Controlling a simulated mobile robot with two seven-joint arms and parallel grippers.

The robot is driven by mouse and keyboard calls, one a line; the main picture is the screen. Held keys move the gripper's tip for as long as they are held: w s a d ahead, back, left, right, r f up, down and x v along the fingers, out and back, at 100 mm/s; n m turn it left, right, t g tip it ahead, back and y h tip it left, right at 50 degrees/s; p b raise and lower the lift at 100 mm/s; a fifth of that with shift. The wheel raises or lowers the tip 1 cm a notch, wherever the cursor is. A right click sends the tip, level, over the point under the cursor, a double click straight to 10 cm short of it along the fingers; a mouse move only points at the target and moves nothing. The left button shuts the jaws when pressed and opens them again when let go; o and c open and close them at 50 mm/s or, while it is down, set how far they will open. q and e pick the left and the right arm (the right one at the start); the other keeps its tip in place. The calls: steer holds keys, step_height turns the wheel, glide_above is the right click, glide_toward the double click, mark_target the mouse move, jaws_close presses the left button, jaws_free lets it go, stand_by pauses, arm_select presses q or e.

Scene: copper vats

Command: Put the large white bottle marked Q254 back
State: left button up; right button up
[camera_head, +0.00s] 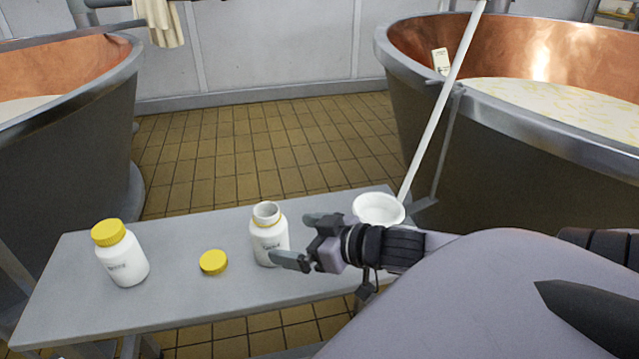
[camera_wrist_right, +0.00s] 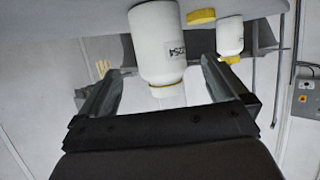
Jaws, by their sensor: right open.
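A large white bottle (camera_head: 268,243) stands upright on the bench with its mouth uncapped. In the right wrist view this bottle (camera_wrist_right: 157,45) appears upside down, its label ending in "254", in line with the gap between my fingers. My right gripper (camera_head: 289,237) is open beside it on the right. In the head view one fingertip overlaps the bottle's lower edge; I cannot tell whether it touches. A yellow cap (camera_head: 213,262) lies on the bench left of the bottle. My left gripper is not in view.
The grey bench (camera_head: 180,300) also holds a second white bottle (camera_head: 124,258) with a yellow cap at the left and a white bowl (camera_head: 378,208) at the right. A white pole (camera_head: 440,100) slants up behind the bowl. Copper vats stand left (camera_head: 75,85) and right (camera_head: 430,130), with tiled floor between.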

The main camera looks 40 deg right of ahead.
steer(key=shift+p+v, duration=0.3)
steer(key=shift+v, duration=0.6)
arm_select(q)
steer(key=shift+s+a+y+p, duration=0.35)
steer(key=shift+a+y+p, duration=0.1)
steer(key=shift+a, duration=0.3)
arm_select(e)
steer(key=v, duration=0.2)
steer(key=shift+s+d+r, duration=0.1)
steer(key=shift+s+r, duration=0.05)
steer(key=shift+s, duration=0.1)
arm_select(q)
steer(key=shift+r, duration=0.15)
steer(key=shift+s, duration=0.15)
